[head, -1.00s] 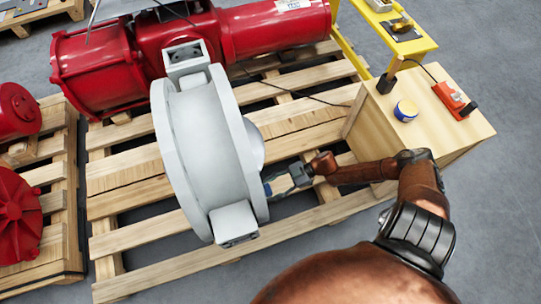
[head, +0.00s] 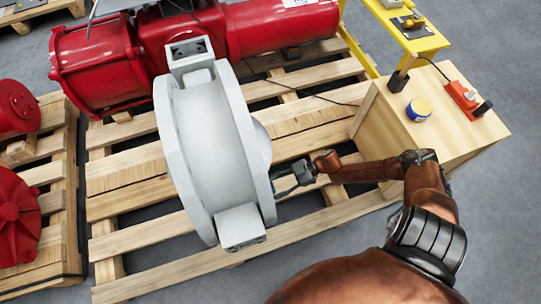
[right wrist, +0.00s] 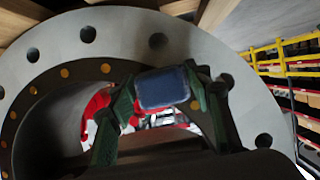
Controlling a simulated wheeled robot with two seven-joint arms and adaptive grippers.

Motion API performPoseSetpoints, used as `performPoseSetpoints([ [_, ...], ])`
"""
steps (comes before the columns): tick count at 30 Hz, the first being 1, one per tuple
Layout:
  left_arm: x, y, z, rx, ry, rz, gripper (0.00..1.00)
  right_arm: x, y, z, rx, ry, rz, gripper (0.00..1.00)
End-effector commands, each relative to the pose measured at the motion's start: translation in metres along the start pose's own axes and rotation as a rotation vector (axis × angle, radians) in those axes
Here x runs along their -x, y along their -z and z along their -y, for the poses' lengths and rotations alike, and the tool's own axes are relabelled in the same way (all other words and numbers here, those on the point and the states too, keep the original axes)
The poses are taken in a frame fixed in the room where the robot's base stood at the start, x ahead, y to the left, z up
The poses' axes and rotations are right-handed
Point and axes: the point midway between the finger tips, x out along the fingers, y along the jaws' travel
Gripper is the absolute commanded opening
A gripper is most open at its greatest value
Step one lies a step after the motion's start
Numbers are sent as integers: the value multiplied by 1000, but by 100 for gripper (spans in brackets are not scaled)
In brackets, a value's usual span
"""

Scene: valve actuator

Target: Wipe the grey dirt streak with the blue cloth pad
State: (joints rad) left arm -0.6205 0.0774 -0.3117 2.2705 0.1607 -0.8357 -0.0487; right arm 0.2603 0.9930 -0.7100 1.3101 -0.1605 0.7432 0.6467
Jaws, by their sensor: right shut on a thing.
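My right gripper (head: 288,186) is at the right side of the big light grey valve body (head: 205,130), close to its flange edge. In the right wrist view my right gripper (right wrist: 166,90) has its dark green fingers shut on the blue cloth pad (right wrist: 167,88). The pad appears in front of the valve's round opening, low inside the flange ring (right wrist: 60,62); I cannot tell whether it touches the metal. In the head view the pad is mostly hidden at the flange edge. I cannot make out the grey dirt streak. My left gripper is not in view.
The valve rests on a wooden pallet (head: 130,178) beside a red actuator (head: 180,38). Another pallet with red parts stands at the left.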

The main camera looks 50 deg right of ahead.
Motion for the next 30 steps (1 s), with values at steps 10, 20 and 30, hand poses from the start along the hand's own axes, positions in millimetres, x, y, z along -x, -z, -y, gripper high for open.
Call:
performPoseSetpoints([
  [10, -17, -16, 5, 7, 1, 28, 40, -8, -17, -16, -2, 0, 2, 26],
  [20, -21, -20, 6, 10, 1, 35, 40, -12, -20, -27, 1, -1, -2, 26],
  [30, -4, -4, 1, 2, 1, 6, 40, -6, -4, -14, 4, -1, -6, 26],
])
